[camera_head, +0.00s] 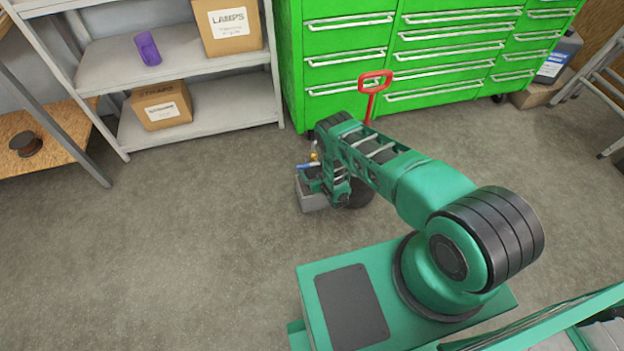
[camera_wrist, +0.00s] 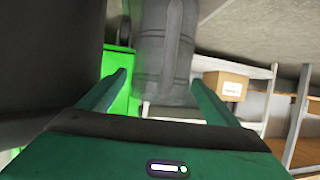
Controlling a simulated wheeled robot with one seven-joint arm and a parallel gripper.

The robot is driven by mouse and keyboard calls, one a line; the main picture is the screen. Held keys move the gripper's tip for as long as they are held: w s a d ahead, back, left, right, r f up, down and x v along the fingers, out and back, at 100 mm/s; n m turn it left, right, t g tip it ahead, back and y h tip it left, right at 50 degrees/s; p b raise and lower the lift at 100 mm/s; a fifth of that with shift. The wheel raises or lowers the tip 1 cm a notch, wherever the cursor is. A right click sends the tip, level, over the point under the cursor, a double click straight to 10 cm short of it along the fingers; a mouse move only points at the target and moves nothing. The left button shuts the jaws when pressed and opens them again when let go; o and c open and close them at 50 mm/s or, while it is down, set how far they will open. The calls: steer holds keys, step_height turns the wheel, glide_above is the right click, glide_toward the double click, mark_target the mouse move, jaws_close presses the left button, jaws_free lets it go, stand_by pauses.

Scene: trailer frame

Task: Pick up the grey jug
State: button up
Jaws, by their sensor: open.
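A grey jug (camera_wrist: 165,45) with a ribbed body and a handle along its side shows in the wrist view, at top centre. It lies in line with the gap between the fingers of my gripper (camera_wrist: 160,78), which are apart with nothing clamped between them. The distance from the fingertips to the jug is hard to tell. In the head view my gripper (camera_head: 334,184) hangs low near the floor, partly covered by my arm. I cannot make out the jug there.
A grey block-like thing (camera_head: 312,203) and a dark round thing (camera_head: 358,195) are close to my gripper. A red handle (camera_head: 373,85) rises behind my arm. A green drawer cabinet (camera_head: 420,55) and grey shelves (camera_head: 205,110) stand behind. The floor (camera_head: 190,230) at left is clear.

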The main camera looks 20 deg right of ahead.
steer(key=c, duration=1.5)
steer(key=shift+o, duration=0.2)
steer(key=shift+r, duration=0.1)
